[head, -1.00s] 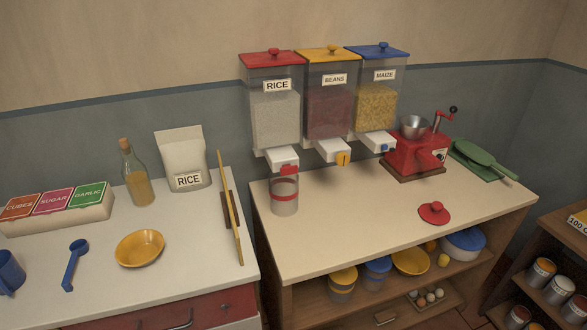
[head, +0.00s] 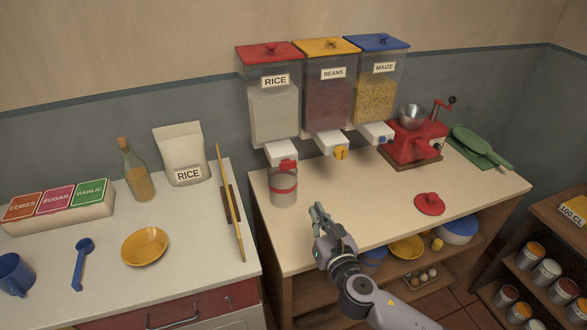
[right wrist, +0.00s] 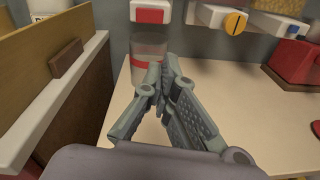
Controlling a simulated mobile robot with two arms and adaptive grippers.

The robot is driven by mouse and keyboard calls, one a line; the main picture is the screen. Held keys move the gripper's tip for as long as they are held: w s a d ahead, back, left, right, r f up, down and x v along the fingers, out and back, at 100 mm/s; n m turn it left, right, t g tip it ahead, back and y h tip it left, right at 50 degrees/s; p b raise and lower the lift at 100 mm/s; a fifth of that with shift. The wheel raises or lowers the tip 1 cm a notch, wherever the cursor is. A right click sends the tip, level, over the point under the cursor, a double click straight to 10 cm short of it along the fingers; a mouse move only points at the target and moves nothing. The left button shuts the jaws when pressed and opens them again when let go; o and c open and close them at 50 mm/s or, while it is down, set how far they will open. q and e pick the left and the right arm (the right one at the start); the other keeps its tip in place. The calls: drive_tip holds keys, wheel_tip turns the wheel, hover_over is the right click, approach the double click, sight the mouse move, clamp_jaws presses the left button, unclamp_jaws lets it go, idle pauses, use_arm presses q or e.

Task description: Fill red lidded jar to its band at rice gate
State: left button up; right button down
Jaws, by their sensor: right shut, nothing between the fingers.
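The clear jar (head: 284,197) with a red band stands upright without its lid on the right counter, directly below the spout of the rice dispenser (head: 274,108). The red rice gate (head: 288,165) sits on the front of that white spout. I cannot tell how much rice is in the jar. The red lid (head: 430,204) lies on the counter to the right. My right gripper (head: 318,212) is shut and empty, in front and to the right of the jar. In the right wrist view its fingertips (right wrist: 162,78) overlap the jar's (right wrist: 149,46) lower part; the red gate (right wrist: 150,15) shows above. My left gripper is out of view.
Beans (head: 328,98) and maize (head: 376,100) dispensers hang to the right of the rice. A red grinder (head: 413,144) stands at the back right. The counter between jar and lid is clear.

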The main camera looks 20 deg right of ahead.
drive_tip(key=shift+a+r+n+t+y, duration=0.15)
drive_tip(key=shift+a+r+n, duration=0.1)
drive_tip(key=shift+r+n, duration=0.35)
drive_tip(key=shift+a+r+n+t+y, duration=0.15)
drive_tip(key=shift+a+r+n, duration=0.1)
drive_tip(key=shift+r+n, duration=0.3)
drive_tip(key=shift+w, duration=0.1)
drive_tip(key=p, duration=0.2)
approach(291, 167)
drive_tip(key=w, duration=0.6)
drive_tip(key=shift+w+a+r, duration=0.1)
drive_tip(key=shift+w+a, duration=0.05)
drive_tip(key=shift+w, duration=0.45)
